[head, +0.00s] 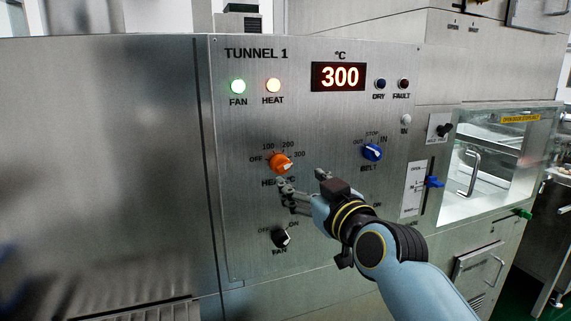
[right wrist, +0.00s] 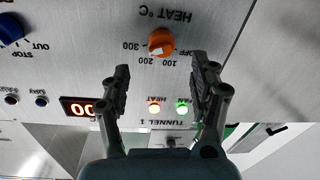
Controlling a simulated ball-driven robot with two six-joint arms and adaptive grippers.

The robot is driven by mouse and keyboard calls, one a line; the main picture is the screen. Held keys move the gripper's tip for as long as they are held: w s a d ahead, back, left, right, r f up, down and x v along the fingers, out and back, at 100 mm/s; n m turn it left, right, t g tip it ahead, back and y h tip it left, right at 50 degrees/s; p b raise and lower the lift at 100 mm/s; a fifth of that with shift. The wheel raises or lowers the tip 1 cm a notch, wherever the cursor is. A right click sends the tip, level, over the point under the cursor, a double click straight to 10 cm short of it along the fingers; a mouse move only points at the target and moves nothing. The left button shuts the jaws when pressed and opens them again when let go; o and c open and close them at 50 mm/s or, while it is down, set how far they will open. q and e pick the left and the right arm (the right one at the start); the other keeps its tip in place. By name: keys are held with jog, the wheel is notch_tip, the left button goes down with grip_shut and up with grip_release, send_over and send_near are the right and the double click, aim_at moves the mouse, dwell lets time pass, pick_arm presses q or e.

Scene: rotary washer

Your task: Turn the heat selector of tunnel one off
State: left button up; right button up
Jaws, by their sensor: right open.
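The orange heat selector (head: 281,163) sits on the steel Tunnel 1 panel (head: 330,240), with marks OFF, 100, 200 and 300 around it. Its exact setting is hard to tell, but its pale mark seems turned towards the 300 side. The display (head: 339,77) reads 300, and the heat lamp (head: 273,86) is lit. My right gripper (head: 285,194) is open and empty, just below the selector. In the right wrist view, which is upside down, the selector (right wrist: 162,42) shows beyond and between the open fingertips (right wrist: 161,68), apart from both. My left gripper is not in view.
A black fan knob (head: 280,238) is below the gripper. A blue belt knob (head: 372,152) is to the right of the selector. A blue lever (head: 434,182) and a glass-fronted chamber (head: 500,165) stand further right. The panel left of the selector is clear.

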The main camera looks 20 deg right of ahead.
aim_at(285, 170)
jog(key=w, duration=0.5)
jog(key=w+a+p, duration=0.1)
jog(key=w, duration=0.1)
jog(key=shift+w, duration=0.3)
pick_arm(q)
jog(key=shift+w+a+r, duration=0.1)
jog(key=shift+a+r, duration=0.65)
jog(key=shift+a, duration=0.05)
pick_arm(e)
jog(key=shift+w+a, duration=0.1)
jog(key=shift+w, duration=0.35)
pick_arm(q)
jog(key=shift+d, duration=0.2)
pick_arm(e)
jog(key=shift+c, duration=0.3)
jog(key=shift+c, duration=1)
jog(key=c, duration=0.9)
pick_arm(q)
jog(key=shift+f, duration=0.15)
